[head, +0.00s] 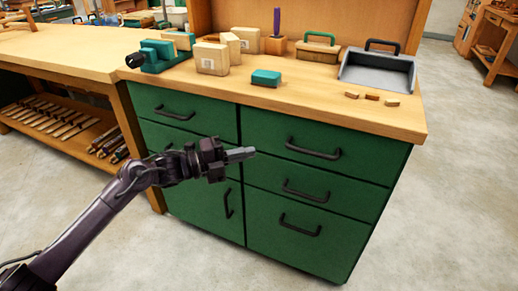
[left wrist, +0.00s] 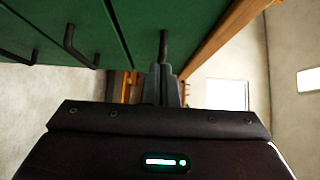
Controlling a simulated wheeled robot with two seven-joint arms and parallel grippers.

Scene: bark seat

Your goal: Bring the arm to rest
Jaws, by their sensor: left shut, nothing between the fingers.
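My left arm comes in from the lower left of the head view. Its left gripper (head: 250,153) points right, with its fingers together and nothing between them. It hangs in front of the green cabinet (head: 303,224), below the worktop and apart from any object on it. In the left wrist view the fingers of the left gripper (left wrist: 162,85) show closed at the centre, with the green cabinet front (left wrist: 110,28) and its dark handles above. My right gripper is in neither view.
The wooden worktop (head: 330,105) holds a teal vise (head: 152,57), pale blocks (head: 211,58), a teal block (head: 266,78), a grey dustpan (head: 377,70) and a green-topped brush (head: 318,47). Black drawer handles (head: 312,150) stick out near the gripper. The floor at right (head: 460,200) is clear.

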